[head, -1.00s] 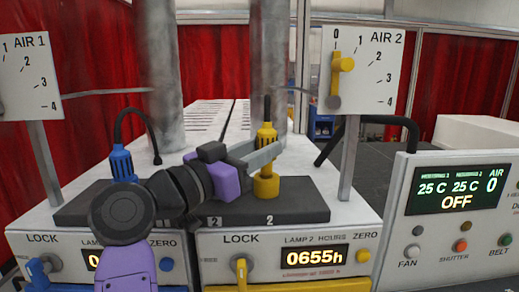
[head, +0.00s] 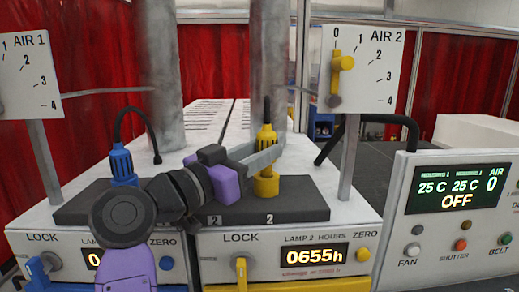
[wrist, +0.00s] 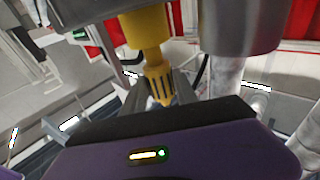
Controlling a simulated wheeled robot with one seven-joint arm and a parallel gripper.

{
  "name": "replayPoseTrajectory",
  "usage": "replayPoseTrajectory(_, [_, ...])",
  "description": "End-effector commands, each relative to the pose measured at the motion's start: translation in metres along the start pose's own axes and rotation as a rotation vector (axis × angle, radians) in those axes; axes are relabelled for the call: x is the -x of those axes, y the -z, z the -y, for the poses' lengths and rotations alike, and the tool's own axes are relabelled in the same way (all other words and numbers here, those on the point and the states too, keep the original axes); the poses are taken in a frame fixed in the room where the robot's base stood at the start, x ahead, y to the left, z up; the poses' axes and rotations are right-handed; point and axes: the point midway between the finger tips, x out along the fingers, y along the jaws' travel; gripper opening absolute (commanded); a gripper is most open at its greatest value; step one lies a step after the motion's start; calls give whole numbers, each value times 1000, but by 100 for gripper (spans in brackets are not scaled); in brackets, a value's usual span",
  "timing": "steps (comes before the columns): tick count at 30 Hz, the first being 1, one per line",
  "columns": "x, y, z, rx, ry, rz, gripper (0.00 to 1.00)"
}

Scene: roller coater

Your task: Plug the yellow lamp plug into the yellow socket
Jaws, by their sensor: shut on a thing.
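The yellow lamp plug (head: 266,138) stands upright over the yellow socket (head: 266,187) on the dark block of lamp 2 in the head view. My gripper (head: 268,154) reaches in from the left, its grey fingers shut on the plug. In the wrist view, the slotted plug (wrist: 159,84) is between my fingers (wrist: 158,92), in line with the wider yellow socket (wrist: 146,28). The plug's lower end is hidden by the fingers in the head view. It looks very close to or in the socket; I cannot tell how deep.
A blue plug (head: 123,165) with a black cable stands at the left. Grey pillars (head: 268,65) rise behind. The AIR 2 panel (head: 363,68) and its post are to the right.

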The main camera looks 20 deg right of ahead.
Motion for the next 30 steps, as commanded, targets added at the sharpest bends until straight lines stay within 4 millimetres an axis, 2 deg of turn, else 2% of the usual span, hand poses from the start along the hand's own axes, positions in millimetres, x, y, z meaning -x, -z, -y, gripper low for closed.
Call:
replayPoseTrajectory(25, [3,-19,0,0,0,-1,0])
replayPoseTrajectory(26, [3,-19,0,0,0,-1,37])
replayPoseTrajectory(30, [2,-19,0,0,0,0,60])
